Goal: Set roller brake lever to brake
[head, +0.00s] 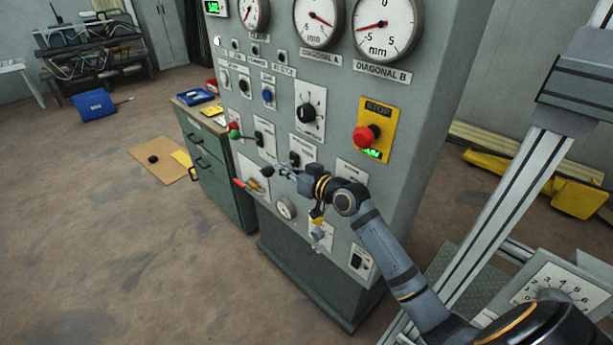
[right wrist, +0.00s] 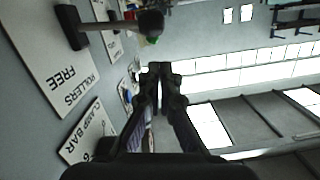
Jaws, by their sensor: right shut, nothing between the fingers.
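In the head view the black knob (head: 267,171) shows just left of my right gripper (head: 284,170). That gripper is shut and empty. Its fingertips also show in the right wrist view (right wrist: 160,70), below the knob with a small gap in the picture. I cannot tell if they touch the lever. The "BRAKE" mark is not readable. My left gripper is not in view.
A lever with a green knob (head: 234,135) sits up and left on the grey panel. A red stop button (head: 366,136) is higher right, and a red handle (head: 249,186) is lower left. A "CLAMP BAR" plate (right wrist: 88,132) is close to my fingers.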

